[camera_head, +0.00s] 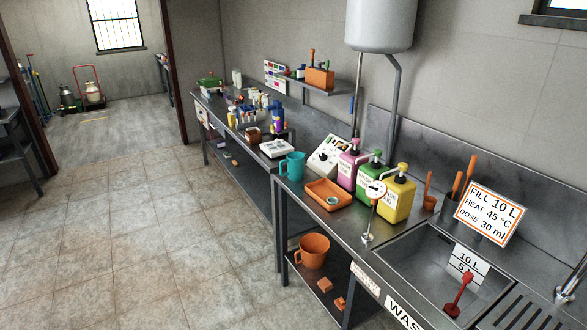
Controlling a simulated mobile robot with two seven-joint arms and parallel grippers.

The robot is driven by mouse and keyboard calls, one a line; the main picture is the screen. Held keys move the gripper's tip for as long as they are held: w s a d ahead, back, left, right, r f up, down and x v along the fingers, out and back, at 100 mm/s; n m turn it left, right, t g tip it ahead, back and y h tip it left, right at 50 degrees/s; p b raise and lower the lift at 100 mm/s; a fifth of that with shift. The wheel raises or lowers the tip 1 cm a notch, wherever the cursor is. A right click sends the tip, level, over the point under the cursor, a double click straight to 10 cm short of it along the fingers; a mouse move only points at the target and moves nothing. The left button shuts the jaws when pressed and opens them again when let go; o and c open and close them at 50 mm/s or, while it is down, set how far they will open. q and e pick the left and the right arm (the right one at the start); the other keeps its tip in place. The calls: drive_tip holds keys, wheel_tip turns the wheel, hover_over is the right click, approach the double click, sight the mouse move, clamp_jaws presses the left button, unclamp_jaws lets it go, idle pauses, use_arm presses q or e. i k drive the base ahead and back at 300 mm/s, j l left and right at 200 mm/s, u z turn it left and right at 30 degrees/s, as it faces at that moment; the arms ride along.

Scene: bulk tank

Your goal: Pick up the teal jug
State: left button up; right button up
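The teal jug (293,166) stands upright on the metal counter, close to its front edge. Its handle points to the left, toward the open floor. It stands left of the orange tray (328,195) and in front of a white control box (329,156). Nothing in view covers it. Neither of my grippers shows in the head view.
Pink, green and yellow pump bottles (397,197) stand right of the tray. A sink (432,262) and a white sign (489,213) are farther right. A larger orange jug (312,251) sits on the lower shelf. The tiled floor (150,230) at left is clear.

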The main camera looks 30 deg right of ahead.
sight(292, 168)
drive_tip(key=z, duration=0.25)
drive_tip(key=i+z, duration=0.55)
drive_tip(key=z, duration=0.25)
drive_tip(key=i+j+z, duration=0.2)
drive_tip(key=z, duration=0.2)
drive_tip(key=i+j+z, duration=0.15)
drive_tip(key=i+j, duration=0.3)
drive_tip(key=i+j+z, duration=0.15)
drive_tip(key=i+j, duration=0.25)
drive_tip(key=j, duration=0.15)
drive_tip(key=i+j, duration=0.95)
drive_tip(key=j, duration=0.3)
drive_tip(key=l+z, duration=0.05)
